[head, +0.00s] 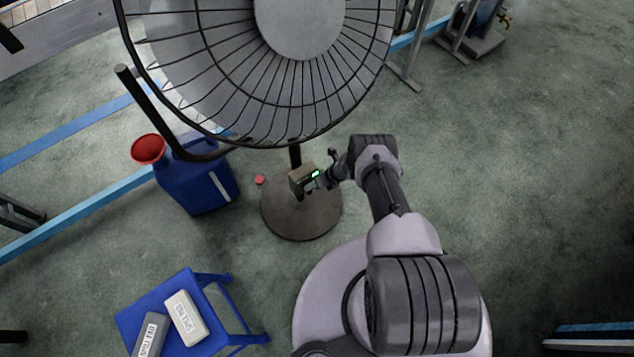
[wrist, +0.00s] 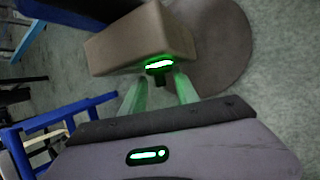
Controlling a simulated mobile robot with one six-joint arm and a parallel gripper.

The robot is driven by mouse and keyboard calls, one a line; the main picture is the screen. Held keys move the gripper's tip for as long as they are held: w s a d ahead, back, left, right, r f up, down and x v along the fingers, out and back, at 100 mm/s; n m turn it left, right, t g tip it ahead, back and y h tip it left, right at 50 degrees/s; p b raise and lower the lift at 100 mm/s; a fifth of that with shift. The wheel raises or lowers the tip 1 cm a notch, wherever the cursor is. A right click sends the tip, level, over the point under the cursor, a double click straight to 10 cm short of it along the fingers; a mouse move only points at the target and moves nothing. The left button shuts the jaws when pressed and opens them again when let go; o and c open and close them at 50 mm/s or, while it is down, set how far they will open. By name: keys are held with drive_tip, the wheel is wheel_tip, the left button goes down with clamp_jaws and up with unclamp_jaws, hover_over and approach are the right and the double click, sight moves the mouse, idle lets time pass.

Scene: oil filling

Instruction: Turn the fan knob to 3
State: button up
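The large caged fan (head: 300,85) stands on a pole with a round base (head: 300,222). A tan control box (head: 302,178) sits on the pole and shows large in the wrist view (wrist: 135,42). A bright green light (wrist: 159,64) glows on its face, with a dark knob (wrist: 158,78) just below. My gripper (head: 322,179) is at the box's right side in the head view. In the wrist view my gripper (wrist: 160,82) is open, one pale green finger on each side of the knob. I cannot tell whether the fingers touch it. The knob's setting cannot be read.
A blue oil can (head: 198,186) with a red funnel (head: 148,149) stands left of the fan. A small red cap (head: 259,180) lies on the floor. A blue stool (head: 235,318) at lower left holds two boxes (head: 185,318).

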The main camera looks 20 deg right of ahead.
drive_tip(key=p+v, duration=0.9)
drive_tip(key=v, duration=0.8)
drive_tip(key=shift+r, duration=0.2)
drive_tip(key=shift+d, duration=0.1)
